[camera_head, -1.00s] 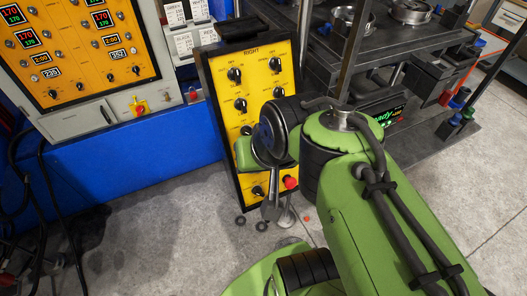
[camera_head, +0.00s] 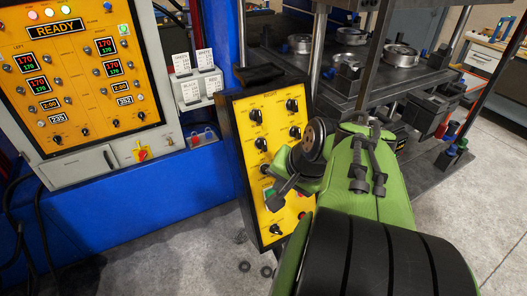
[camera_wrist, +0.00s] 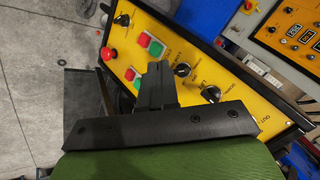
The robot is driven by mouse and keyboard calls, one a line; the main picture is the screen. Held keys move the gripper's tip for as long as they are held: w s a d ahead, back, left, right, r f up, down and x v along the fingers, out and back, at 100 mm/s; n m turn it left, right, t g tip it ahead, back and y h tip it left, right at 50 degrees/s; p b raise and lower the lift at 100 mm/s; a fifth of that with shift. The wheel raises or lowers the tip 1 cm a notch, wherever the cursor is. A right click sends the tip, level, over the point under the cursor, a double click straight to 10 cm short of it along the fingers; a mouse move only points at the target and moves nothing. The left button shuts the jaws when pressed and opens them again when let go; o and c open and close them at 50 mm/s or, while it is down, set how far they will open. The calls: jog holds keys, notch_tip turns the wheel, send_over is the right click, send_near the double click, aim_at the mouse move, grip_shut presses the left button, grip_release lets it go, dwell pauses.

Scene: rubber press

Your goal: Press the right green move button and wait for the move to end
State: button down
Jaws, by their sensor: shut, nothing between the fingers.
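The right control panel (camera_head: 228,104) is a tilted yellow board labelled RIGHT, with black knobs. In the wrist view its yellow face (camera_wrist: 185,45) carries two green-and-red button pairs. The other has a green button (camera_wrist: 137,84) beside a red one (camera_wrist: 130,74). Labels are unreadable, so I cannot tell which is the move button. One green button (camera_head: 268,192) shows in the head view. My gripper (camera_wrist: 158,66) is shut and empty, its tips in front of the panel near both pairs. Contact cannot be told.
A red mushroom button (camera_wrist: 108,54) sits near the pairs. The main cabinet (camera_head: 75,172) at left shows a READY display (camera_head: 57,29). The press table (camera_head: 345,98) with metal moulds stands behind my arm at right. Grey floor (camera_head: 185,225) is open at front left.

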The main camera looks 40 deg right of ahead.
jog(key=s+d+f+m, duration=0.1)
jog(key=s+d+m, duration=0.2)
jog(key=d, duration=0.3)
jog(key=s+d+f+m+t, duration=0.1)
jog(key=s+d+m, duration=0.2)
jog(key=d, duration=0.3)
jog(key=shift+s+m+h+b, duration=0.35)
jog(key=shift+m+h, duration=0.05)
jog(key=shift+m, duration=0.4)
jog(key=shift+f, duration=0.15)
jog(key=w+r+b+x, duration=0.1)
jog(key=w+b+x, duration=0.1)
jog(key=x, duration=1.1)
jog(key=shift+d, duration=0.2)
jog(key=shift+w+r, duration=0.15)
